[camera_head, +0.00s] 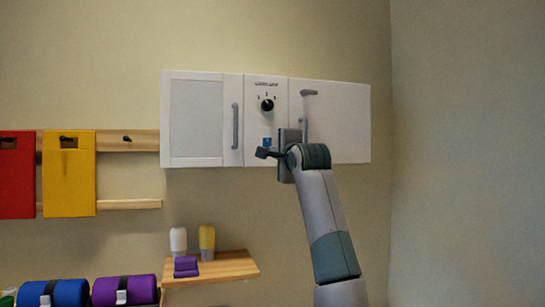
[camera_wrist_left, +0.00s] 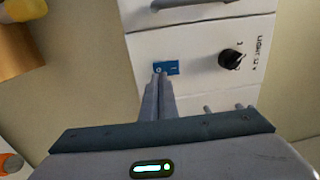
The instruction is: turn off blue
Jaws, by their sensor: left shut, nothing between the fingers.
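The blue rocker switch (camera_head: 267,141) sits low on the middle panel of the white wall cabinet, below a black dial (camera_head: 267,104). In the left wrist view the switch (camera_wrist_left: 173,68) shows white marks on its face, and the dial (camera_wrist_left: 230,59) is to its right. My left gripper (camera_head: 262,153) is shut and empty, just below the switch in the head view. In the left wrist view its fingertips (camera_wrist_left: 160,76) overlap the round-marked end of the switch. I cannot tell whether they touch it. My right gripper is in neither view.
The white cabinet (camera_head: 196,118) has grey handles on either side of the dial panel. Red (camera_head: 16,175) and yellow (camera_head: 69,184) sheets hang at left. A wooden shelf (camera_head: 232,266) below holds bottles and a purple item. Open wall lies right of the cabinet.

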